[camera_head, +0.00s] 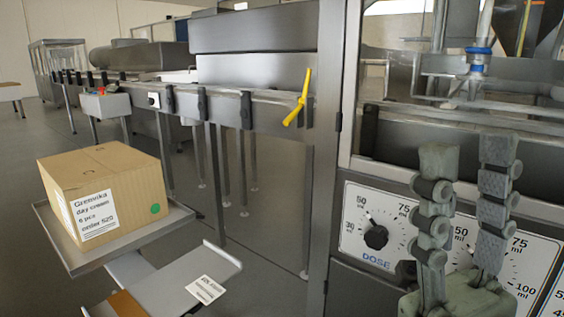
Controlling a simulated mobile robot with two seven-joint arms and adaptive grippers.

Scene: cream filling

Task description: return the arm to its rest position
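My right gripper (468,160) is in the lower right of the head view, with its two grey fingers pointing up. The fingers are apart with nothing between them, so it is open and empty. It is in front of the machine's dose panel (352,208) and hides part of it. I cannot tell whether it touches the panel. A black dose knob (376,237) shows to the left of the gripper. My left gripper is not in view.
A labelled cardboard box (120,190) sits on a tilted metal tray (150,240) at left. A sloped plate with a white card (206,289) is below. A yellow lever (300,100) sticks out beside a metal post. A nozzle with a blue ring (478,51) is at upper right.

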